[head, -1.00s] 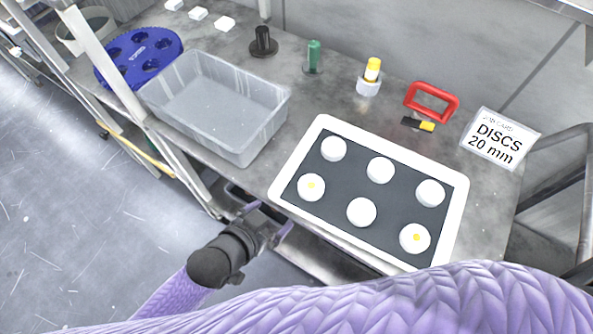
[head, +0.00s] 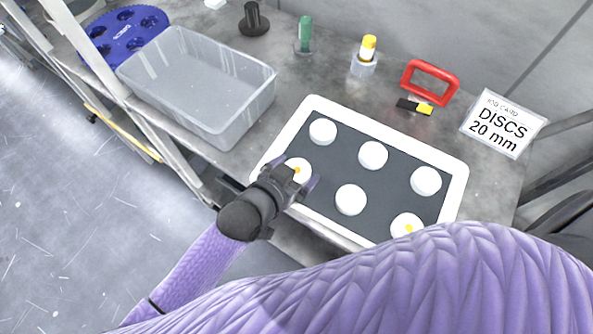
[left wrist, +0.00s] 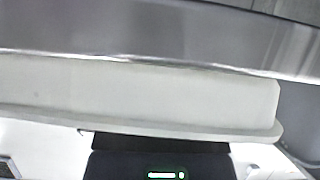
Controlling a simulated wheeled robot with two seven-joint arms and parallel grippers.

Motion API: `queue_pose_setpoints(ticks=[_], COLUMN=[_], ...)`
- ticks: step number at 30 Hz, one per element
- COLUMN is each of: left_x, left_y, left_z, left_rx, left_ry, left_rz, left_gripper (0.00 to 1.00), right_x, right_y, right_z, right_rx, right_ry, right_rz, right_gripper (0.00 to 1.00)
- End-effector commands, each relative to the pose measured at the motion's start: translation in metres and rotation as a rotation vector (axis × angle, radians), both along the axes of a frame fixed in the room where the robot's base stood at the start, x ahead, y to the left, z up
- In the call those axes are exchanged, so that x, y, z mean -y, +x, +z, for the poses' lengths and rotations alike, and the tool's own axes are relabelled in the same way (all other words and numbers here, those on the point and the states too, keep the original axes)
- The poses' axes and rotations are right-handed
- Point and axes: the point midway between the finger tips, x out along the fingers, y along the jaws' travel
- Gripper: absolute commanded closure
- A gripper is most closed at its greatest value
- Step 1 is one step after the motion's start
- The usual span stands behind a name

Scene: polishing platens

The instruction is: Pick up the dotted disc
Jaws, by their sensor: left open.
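A tray with a dark mat (head: 327,208) and a white rim (head: 462,180) holds several white discs. The left wrist view shows pale and grey bands close up, with no dot visible. My right gripper is out of view.
Plain discs (head: 350,200) lie close by on the mat. A clear grey bin (head: 200,95) stands left of the tray, with a blue platen (head: 125,35) beyond it. A red handle (head: 430,82), a yellow-capped bottle (head: 367,48) and a sign (head: 500,125) stand behind.

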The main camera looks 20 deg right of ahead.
Motion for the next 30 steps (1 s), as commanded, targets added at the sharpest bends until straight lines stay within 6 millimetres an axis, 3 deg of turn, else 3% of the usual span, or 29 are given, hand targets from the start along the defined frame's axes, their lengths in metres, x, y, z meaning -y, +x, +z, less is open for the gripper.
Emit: queue_pose_setpoints(ticks=[3, 4, 15, 23, 30], left_x=[0.000, 0.000, -0.001, -0.001, -0.001], left_y=[0.000, 0.000, 0.000, 0.000, 0.000], left_z=[0.001, 0.001, 0.001, 0.009, 0.074], left_rx=[0.000, 0.000, 0.000, 0.001, 0.005], left_ry=[0.000, 0.000, 0.001, 0.000, -0.001], left_rz=[0.000, 0.000, 0.001, 0.001, 0.000], left_gripper=[0.00, 0.04, 0.83, 0.84, 0.84], right_x=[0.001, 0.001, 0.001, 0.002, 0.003], right_y=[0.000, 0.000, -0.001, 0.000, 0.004], right_z=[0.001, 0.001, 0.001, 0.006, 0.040], right_rx=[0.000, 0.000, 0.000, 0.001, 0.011], right_ry=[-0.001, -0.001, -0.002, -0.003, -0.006], right_rz=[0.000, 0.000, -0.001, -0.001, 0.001], right_gripper=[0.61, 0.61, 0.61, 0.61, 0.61])
